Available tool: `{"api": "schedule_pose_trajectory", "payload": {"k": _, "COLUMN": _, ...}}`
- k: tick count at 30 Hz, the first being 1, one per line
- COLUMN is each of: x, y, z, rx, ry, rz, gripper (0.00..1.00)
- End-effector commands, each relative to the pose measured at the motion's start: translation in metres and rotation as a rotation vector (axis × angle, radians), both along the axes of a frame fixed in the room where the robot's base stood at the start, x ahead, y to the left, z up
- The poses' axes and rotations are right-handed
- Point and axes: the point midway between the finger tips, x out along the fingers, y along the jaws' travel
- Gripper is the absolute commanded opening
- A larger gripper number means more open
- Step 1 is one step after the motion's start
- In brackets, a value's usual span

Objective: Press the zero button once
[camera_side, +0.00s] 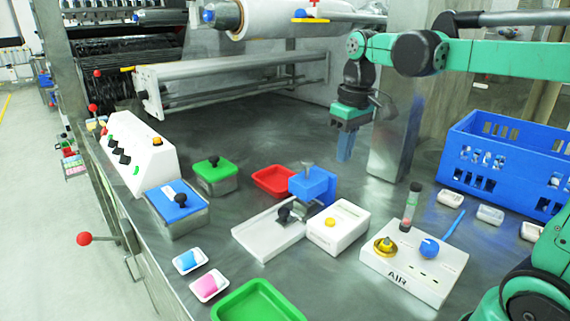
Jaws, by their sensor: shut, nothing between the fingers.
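A white box (339,228) with one round yellow button (331,223) on its top stands in the middle of the table. It is likely the zero button, but no label on it is legible. The button shows from above with nothing over it. My gripper (345,150) hangs above and behind the box, pointing down, its blue fingers closed and empty. It is apart from the box and every other object.
A blue-topped device (313,183) and a white slide base (268,232) with a black knob adjoin the box. A blue crate (505,155) is far right; red (273,181) and green (258,303) trays lie nearby.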

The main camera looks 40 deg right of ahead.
Motion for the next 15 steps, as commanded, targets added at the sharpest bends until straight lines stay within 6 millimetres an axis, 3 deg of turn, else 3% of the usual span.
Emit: {"api": "schedule_pose_trajectory", "payload": {"k": 15, "x": 0.0016, "y": -0.0016, "z": -0.0057, "rx": 0.003, "ry": 0.008, "rz": 0.000, "gripper": 0.00}}
